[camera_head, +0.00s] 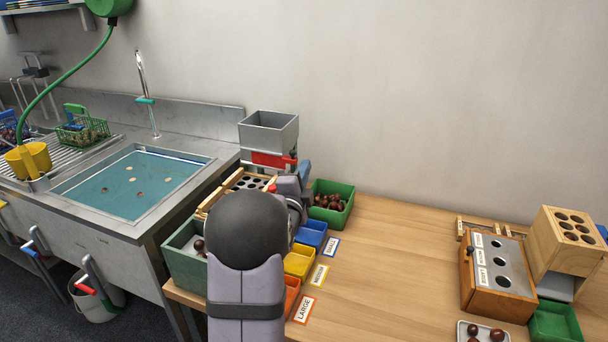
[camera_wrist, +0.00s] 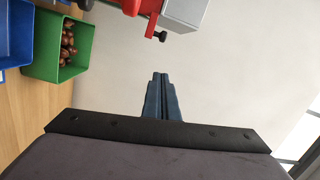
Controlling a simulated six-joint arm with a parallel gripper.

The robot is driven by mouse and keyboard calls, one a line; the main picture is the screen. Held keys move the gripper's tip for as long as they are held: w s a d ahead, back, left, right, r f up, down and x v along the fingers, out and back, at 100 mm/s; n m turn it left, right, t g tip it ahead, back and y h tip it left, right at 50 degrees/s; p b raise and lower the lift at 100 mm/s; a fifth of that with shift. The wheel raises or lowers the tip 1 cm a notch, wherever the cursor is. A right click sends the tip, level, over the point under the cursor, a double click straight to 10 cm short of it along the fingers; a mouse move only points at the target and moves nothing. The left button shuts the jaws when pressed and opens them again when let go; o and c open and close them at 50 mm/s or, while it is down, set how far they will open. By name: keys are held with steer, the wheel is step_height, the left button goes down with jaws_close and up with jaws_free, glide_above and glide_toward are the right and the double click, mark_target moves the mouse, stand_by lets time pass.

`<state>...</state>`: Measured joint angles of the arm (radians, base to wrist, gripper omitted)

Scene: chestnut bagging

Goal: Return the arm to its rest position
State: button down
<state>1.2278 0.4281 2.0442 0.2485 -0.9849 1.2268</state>
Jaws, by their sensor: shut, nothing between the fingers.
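My gripper shows in the wrist view (camera_wrist: 161,97) with its two blue fingers together and nothing between them. It points toward the blank wall, with a grey hopper (camera_wrist: 178,14) and its red part above it in that picture. In the head view my arm stands over the left part of the wooden table (camera_head: 390,265), in front of the grey hopper (camera_head: 268,132).
A green bin of chestnuts (camera_head: 345,190) stands right of my arm. Blue (camera_head: 313,234), yellow (camera_head: 299,262) and orange trays line the table beside size cards. A green bin (camera_head: 182,262) is at left, near the sink (camera_head: 130,185). A wooden box with holes (camera_head: 497,275) stands at right. The middle table is clear.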

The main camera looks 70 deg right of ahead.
steer(key=shift+a, duration=0.35)
